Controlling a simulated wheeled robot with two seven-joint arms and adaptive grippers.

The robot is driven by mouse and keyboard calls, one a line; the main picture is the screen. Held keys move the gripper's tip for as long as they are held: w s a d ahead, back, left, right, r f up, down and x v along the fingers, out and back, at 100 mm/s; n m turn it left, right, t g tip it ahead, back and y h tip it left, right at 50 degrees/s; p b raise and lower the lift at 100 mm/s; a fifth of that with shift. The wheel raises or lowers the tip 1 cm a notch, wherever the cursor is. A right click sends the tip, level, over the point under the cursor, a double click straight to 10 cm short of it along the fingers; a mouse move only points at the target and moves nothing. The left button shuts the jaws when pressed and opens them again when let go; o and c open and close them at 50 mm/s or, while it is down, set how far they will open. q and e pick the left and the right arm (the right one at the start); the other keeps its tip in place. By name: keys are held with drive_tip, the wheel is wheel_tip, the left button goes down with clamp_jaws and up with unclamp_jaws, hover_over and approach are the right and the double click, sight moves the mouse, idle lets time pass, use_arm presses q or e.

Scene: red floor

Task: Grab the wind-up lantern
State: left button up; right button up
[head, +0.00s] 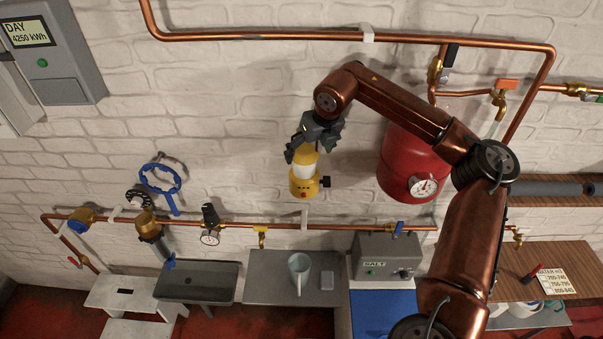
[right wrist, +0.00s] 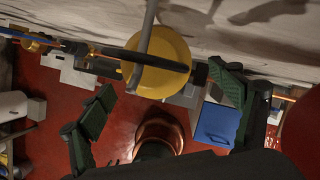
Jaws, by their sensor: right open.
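The wind-up lantern (head: 304,185) is yellow with a pale globe and a black crank on its right side. It is in front of the white brick wall, above the counter; what holds it up is not clear. In the right wrist view the lantern's yellow top (right wrist: 158,62) shows from above, with a black bar across it and a grey rod beside it. My right gripper (head: 308,150) is open at the lantern's top. In the wrist view its green-padded fingers lie on either side, the lantern toward the upper part of the gap. Contact cannot be told. My left gripper is out of view.
A red tank (head: 408,155) with a gauge is on the wall right of the lantern. Copper pipes (head: 330,227) run below and above.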

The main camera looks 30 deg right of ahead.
sight(304, 174)
drive_tip(key=w+f+p, duration=0.2)
drive_tip(key=shift+f, duration=0.3)
drive_tip(key=shift+x, duration=1.2)
drive_tip(key=c, duration=2.2)
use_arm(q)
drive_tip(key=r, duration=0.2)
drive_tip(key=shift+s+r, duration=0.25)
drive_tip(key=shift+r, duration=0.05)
use_arm(e)
drive_tip(key=shift+r, duration=0.15)
drive_tip(key=shift+c, duration=0.3)
